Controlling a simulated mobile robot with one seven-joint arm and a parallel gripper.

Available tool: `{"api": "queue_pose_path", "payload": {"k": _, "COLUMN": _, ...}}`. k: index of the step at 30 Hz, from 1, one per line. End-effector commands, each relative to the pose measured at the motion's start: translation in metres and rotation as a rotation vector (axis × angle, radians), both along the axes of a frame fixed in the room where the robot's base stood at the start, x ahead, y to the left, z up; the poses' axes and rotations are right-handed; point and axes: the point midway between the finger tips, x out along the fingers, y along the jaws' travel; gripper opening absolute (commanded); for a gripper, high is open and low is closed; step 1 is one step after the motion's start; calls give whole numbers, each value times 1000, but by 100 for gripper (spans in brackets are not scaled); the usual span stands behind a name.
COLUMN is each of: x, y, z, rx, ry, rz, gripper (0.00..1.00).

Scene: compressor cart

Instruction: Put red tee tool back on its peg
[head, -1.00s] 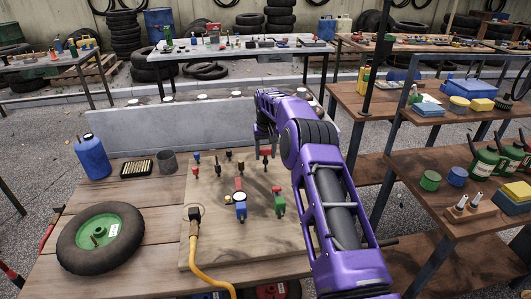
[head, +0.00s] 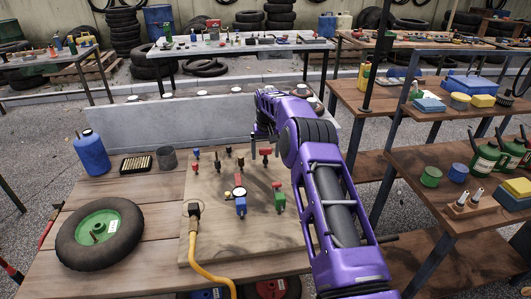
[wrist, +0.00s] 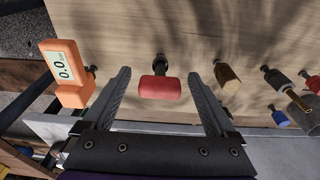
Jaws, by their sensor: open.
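A red-headed tee tool (wrist: 160,88) with a dark stem stands at the board in the wrist view, between my two fingers and apart from both. It also shows in the head view as a red piece (head: 266,153) near the back of the wooden board (head: 210,240). My gripper (wrist: 160,95) is open and empty, its fingers spread either side of the red head. In the head view my gripper (head: 264,132) is mostly hidden by my purple arm. I cannot tell a separate peg from the dark stem.
An orange gauge (wrist: 66,73) stands close outside one finger. A brown-handled piece (wrist: 227,78) stands beyond the other. A blue tool (head: 240,205) and a green tool (head: 279,200) stand nearer the front. A grey cup (head: 167,158) and a wheel (head: 65,245) are left.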

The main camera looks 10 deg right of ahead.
Motion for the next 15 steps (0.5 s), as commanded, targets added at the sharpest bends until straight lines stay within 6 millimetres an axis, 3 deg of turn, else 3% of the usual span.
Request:
{"api": "queue_pose_path", "payload": {"k": 8, "x": -1, "y": 0, "z": 10, "rx": 0, "ry": -2, "rz": 0, "gripper": 92}}
{"api": "queue_pose_path", "payload": {"k": 15, "x": -8, "y": 0, "z": 58, "rx": -1, "ry": -4, "rz": 0, "gripper": 92}}
